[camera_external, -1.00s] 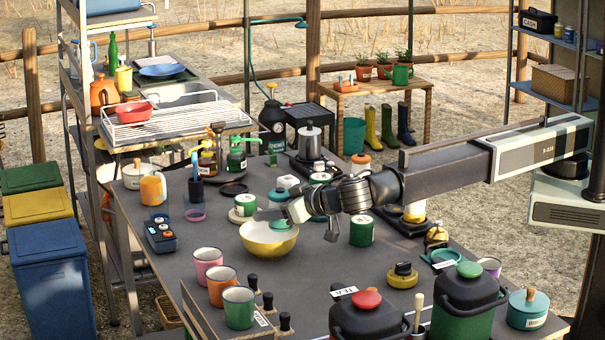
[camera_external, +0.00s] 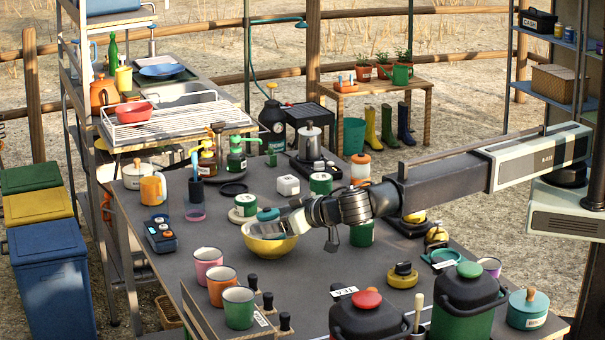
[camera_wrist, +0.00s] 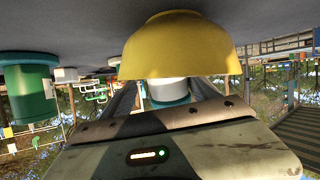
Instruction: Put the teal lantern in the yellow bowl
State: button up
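The yellow bowl (camera_external: 271,246) stands upright on the grey table. The teal lantern (camera_external: 268,214) shows its teal top at the bowl's rim; its lower part is hidden. My gripper (camera_external: 280,226) reaches in from the right, at and over the bowl. In the wrist view, which is upside down, the bowl (camera_wrist: 178,45) fills the top middle. The lantern's white body (camera_wrist: 167,91) and teal end sit between my dark fingers, and the bowl's rim covers part of it. My gripper looks shut on the lantern. Whether the lantern touches the bowl's floor is hidden.
A green tin (camera_external: 361,234) stands under my wrist, partly covered by it. A green-and-white tin (camera_external: 245,205) and a white block (camera_external: 288,185) are behind the bowl. Several mugs (camera_external: 222,286) stand in front to the left.

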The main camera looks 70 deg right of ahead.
jog(key=shift+r, duration=0.3)
jog(key=shift+r+p, duration=0.6)
jog(key=shift+p, duration=0.3)
jog(key=f+p+v, duration=0.1)
jog(key=p+v, duration=0.2)
jog(key=v, duration=0.8)
jog(key=shift+s+r+p, duration=0.2)
jog(key=shift+s+p, duration=0.15)
jog(key=shift+s, duration=0.15)
